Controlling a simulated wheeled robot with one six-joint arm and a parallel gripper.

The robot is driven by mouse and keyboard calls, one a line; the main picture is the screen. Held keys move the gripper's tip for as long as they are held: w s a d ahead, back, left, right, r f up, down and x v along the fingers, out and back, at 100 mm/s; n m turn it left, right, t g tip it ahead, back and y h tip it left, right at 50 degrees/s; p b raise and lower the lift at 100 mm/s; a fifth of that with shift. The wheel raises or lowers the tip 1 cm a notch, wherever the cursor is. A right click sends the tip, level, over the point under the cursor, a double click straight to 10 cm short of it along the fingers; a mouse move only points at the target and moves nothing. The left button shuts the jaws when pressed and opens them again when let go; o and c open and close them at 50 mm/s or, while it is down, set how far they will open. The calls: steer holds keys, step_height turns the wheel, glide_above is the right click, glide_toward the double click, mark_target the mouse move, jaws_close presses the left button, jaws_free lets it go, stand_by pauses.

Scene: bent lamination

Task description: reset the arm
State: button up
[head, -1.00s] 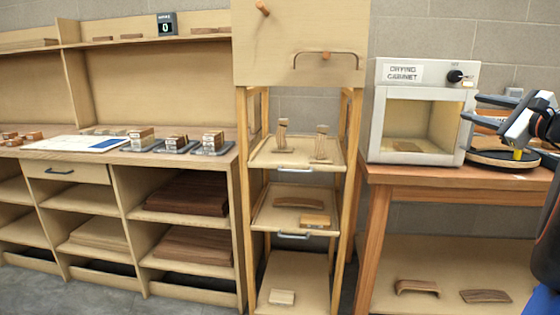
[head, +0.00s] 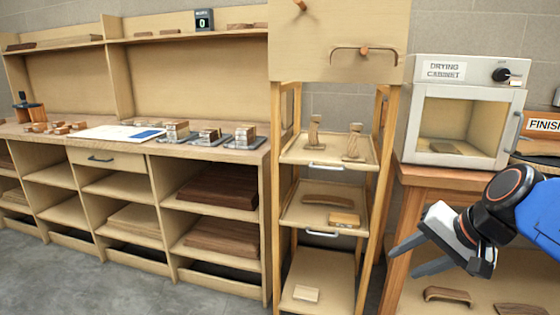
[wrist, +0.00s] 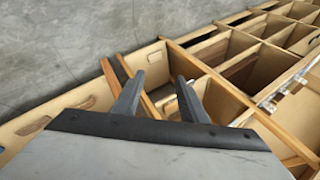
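My gripper (head: 408,258) is in front of the right-hand bench in the head view, pointing left and a little down. Its two grey fingers stand apart with nothing between them. The wrist view also shows the fingers of my gripper (wrist: 158,90) apart and empty, above the shelving and the floor. My blue arm link comes in from the right edge of the head view.
A wooden rack (head: 276,190) with several trays stands left of my gripper. A white drying cabinet (head: 410,115) sits on the wooden bench (head: 401,215). Shelving (head: 265,235) lines the left wall. Grey floor (head: 70,275) in front of it is clear.

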steer(key=s+d+f+n+g+h, duration=0.1)
steer(key=s+f+n+h, duration=0.2)
steer(key=s+f+n, duration=0.4)
steer(key=shift+s+d+f+h, duration=0.15)
steer(key=shift+s+f+h, duration=0.15)
steer(key=shift+s+f, duration=0.6)
